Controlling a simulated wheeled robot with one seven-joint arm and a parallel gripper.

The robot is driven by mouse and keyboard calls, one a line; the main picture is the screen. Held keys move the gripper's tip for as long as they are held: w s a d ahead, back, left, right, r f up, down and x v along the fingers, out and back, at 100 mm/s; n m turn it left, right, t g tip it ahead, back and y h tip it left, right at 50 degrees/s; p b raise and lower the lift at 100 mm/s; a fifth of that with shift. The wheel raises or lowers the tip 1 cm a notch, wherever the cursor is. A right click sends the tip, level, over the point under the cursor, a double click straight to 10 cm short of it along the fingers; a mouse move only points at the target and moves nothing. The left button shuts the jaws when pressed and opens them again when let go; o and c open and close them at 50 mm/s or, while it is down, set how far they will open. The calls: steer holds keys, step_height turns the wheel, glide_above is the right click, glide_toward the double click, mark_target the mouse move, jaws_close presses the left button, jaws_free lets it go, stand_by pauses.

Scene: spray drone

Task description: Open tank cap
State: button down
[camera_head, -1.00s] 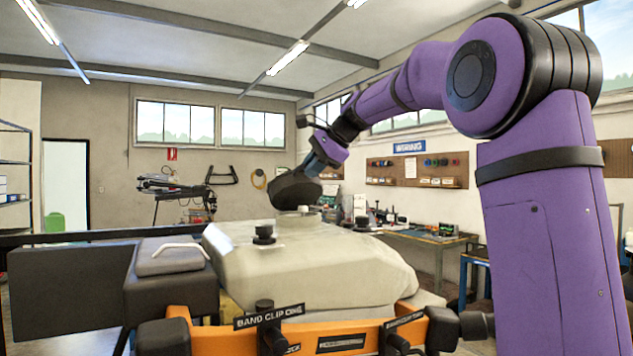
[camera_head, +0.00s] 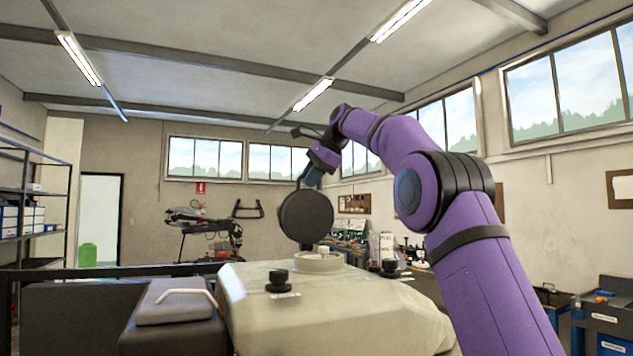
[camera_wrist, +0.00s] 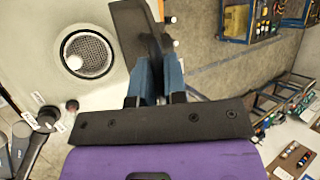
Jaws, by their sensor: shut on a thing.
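The tank cap (camera_head: 306,216) is a dark round disc in the head view, held up on edge just above the pale tank (camera_head: 340,303). My gripper (camera_head: 308,180) is shut on the cap at its upper part. In the wrist view the blue fingers of my gripper (camera_wrist: 155,78) pinch the dark cap (camera_wrist: 132,35), seen nearly edge-on. The tank's round opening (camera_wrist: 88,54) is uncovered beside the cap, with a mesh strainer and a small white knob inside. In the head view the raised pale rim (camera_head: 318,262) of the opening lies just below the cap.
Small black knobs (camera_head: 278,281) stand on the tank top. A dark box with a pale handle (camera_head: 188,294) is left of the tank. Shelves (camera_head: 30,200) stand far left, and a blue workbench (camera_head: 605,312) is at right.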

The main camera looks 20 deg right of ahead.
steer(key=shift+w, duration=1.85)
steer(key=c, duration=1.2)
jaws_free()
steer(key=shift+s+d+r, duration=0.25)
steer(key=shift+r, duration=0.25)
steer(key=shift+s+d+r, duration=0.15)
steer(key=shift+s+d, duration=0.2)
steer(key=shift+s, duration=0.15)
steer(key=shift+s+d, duration=1.1)
steer(key=shift+s, duration=0.3)
steer(key=shift+s+d, duration=1.15)
steer(key=shift+s, duration=0.3)
steer(key=shift+s+d, duration=1.1)
steer(key=shift+s, duration=0.3)
